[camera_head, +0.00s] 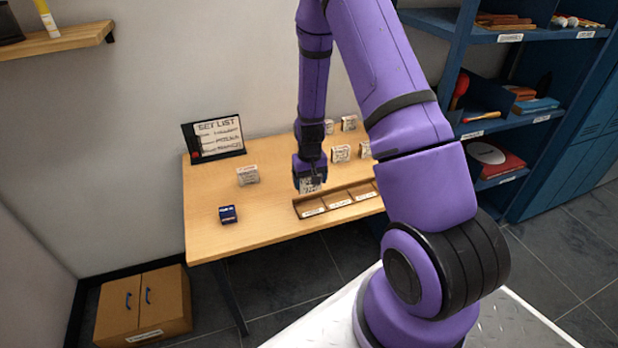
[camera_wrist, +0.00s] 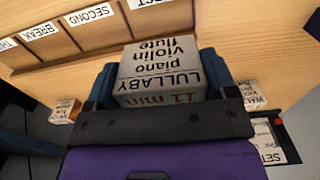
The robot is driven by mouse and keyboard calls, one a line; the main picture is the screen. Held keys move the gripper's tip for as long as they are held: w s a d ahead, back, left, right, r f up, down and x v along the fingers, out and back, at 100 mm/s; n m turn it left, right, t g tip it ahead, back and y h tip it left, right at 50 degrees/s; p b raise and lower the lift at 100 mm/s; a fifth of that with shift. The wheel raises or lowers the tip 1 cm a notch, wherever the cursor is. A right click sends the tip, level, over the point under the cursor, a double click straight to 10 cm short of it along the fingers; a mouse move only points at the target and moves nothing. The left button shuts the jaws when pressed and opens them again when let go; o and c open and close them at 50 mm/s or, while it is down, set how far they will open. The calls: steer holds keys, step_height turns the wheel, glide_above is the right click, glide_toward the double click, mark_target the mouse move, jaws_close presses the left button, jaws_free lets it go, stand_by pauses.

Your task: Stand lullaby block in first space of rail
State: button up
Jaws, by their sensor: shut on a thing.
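The lullaby block (camera_wrist: 160,72) is a pale block lettered LULLABY, piano, violin, flute and 11 min. My gripper (camera_wrist: 160,85) is shut on it, with a blue finger on each side. In the head view my gripper (camera_head: 311,178) holds the block (camera_head: 309,187) at the rail's left end. The brown wooden rail (camera_wrist: 98,33) has dividers and white labels; SECOND, BREAK and part of FIRST read upside down in the wrist view. The rail (camera_head: 370,199) lies along the table's front. I cannot tell whether the block touches the rail or table.
Several other pale blocks (camera_head: 341,153) stand on the table (camera_head: 215,185) behind the rail. One block (camera_head: 248,175) stands to the left, behind a dark blue box (camera_head: 228,214). A SET LIST board (camera_head: 217,151) stands at the back left. Tabletop left of the rail is mostly clear.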

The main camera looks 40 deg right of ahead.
steer(key=shift+f, duration=3)
steer(key=shift+f, duration=0.6)
steer(key=o, duration=0.9)
steer(key=shift+o, duration=0.2)
steer(key=shift+r, duration=0.15)
